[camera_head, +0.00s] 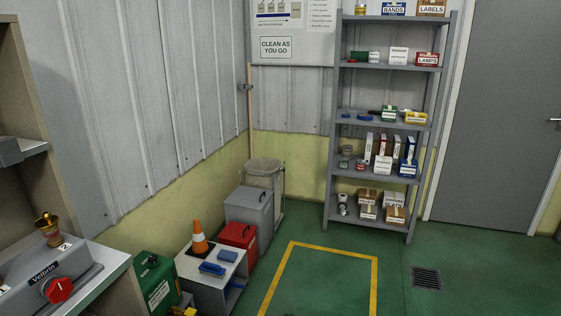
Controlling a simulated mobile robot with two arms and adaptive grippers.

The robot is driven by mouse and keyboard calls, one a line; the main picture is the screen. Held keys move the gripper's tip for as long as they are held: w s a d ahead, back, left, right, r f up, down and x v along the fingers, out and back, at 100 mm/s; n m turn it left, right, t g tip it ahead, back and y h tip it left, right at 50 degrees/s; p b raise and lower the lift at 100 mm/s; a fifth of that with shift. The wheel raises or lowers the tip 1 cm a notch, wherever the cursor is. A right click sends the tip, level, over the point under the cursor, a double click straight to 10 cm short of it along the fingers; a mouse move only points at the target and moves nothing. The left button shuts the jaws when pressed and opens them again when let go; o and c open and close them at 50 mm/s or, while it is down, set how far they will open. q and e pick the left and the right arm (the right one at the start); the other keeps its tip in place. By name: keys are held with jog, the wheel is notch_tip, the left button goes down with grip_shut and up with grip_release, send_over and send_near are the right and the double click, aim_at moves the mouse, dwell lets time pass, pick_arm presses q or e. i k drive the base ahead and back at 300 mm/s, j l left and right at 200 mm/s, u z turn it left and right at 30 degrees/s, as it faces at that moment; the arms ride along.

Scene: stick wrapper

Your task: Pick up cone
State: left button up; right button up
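An orange and white traffic cone (199,239) stands upright on top of a low grey cart (222,280) at the lower left of the head view. Blue items (212,268) lie on the cart's top beside it. Neither of my grippers shows in this view, so I cannot see how they stand relative to the cone.
A red box (238,240), a grey bin (250,212) and a green case (157,283) stand close around the cart. A machine with a red knob (59,289) is at left. A stocked shelf (376,180) stands at back. The green floor (320,275) is clear.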

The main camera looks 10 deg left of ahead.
aim_at(201, 248)
jog(key=i, duration=1.9)
